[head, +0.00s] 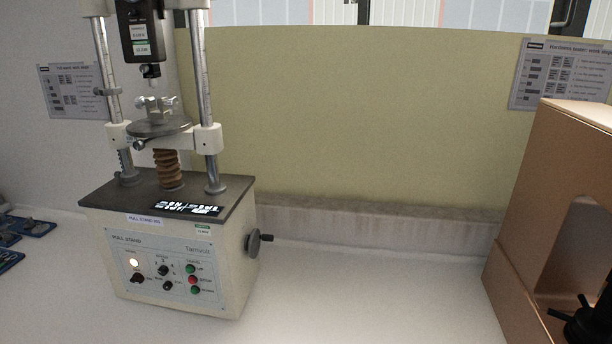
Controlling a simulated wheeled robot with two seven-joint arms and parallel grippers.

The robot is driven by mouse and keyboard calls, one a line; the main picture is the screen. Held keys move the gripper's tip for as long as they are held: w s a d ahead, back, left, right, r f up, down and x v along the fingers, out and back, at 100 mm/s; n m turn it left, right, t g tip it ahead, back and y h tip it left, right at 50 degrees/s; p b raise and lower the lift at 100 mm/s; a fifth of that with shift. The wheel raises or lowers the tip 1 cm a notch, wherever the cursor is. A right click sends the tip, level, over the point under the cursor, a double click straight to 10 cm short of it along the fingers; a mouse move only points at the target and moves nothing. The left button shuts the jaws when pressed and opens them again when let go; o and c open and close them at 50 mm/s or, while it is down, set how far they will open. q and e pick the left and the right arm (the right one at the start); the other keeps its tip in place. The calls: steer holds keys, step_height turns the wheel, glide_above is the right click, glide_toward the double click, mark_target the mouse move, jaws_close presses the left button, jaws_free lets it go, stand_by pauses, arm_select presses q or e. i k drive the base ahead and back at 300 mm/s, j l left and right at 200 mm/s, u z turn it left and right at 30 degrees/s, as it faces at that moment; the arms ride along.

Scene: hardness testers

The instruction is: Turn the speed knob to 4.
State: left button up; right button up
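The pull stand (175,245) stands on the table at the left, with its front panel facing me. The panel carries several small black knobs. The upper middle knob (163,270) has a tiny label above it and marks around it, which look like a dial scale; its setting is too small to read. A second knob (168,286) sits just below it, and a larger black knob (137,278) is at the left under a lit lamp (134,262). I cannot tell for sure which is the speed knob. Neither of my grippers is in view.
Green and red buttons (193,281) line the panel's right part. A crank handwheel (256,241) sticks out from the stand's right side. A copper-brown machine (550,200) with black handles (580,325) stands at the right. The white table (360,295) between is clear. Blue trays (30,228) lie far left.

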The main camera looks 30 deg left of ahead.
mark_target(163, 270)
steer(key=u, duration=1.75)
